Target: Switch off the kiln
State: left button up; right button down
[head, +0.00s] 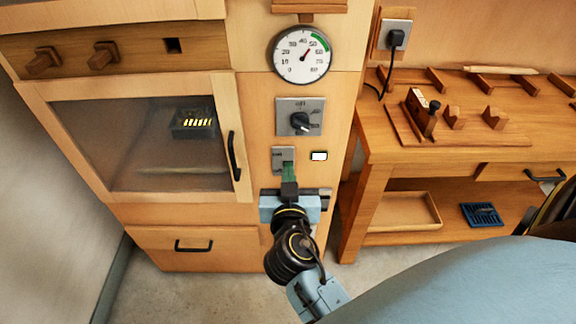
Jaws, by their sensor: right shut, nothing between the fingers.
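The kiln is a pale wooden cabinet (253,140) with a glass-windowed door (150,150) that is closed. On its right panel are a round dial gauge (302,55), a plate with a black rotary knob (301,121), and below it a small grey switch plate (278,155). A small white light (319,156) beside the switch plate looks lit. My right gripper (289,184) is shut and empty, just in front of the switch plate's lower part. A green piece shows between the two; I cannot tell whether they touch. The switch is mostly hidden. My left gripper is not in view.
A wooden workbench (480,150) stands to the right, with tools on top and a tray (402,212) and blue rack (482,214) on its shelf. A plug sits in a wall socket (396,35). A black door handle (233,157) sticks out left of my gripper.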

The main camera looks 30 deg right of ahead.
aim_at(288, 140)
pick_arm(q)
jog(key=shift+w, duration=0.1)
pick_arm(e)
jog(key=shift+w, duration=0.1)
jog(key=x, duration=1)
jog(key=shift+w+d+p, duration=0.15)
jog(key=shift+p, duration=0.2)
jog(key=shift+s+a+f+b, duration=0.15)
jog(key=shift+s+f+b, duration=0.1)
jog(key=shift+f, duration=0.3)
jog(key=shift+s+a+f+b, duration=0.15)
jog(key=shift+s+a+f, duration=0.1)
jog(key=shift+f, duration=0.25)
jog(key=shift+s+a+f, duration=0.2)
jog(key=shift+s+f, duration=0.2)
jog(key=shift+f, duration=0.1)
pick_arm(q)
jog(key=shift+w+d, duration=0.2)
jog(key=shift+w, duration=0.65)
pick_arm(e)
jog(key=shift+s+f, duration=0.1)
jog(key=shift+f, duration=0.15)
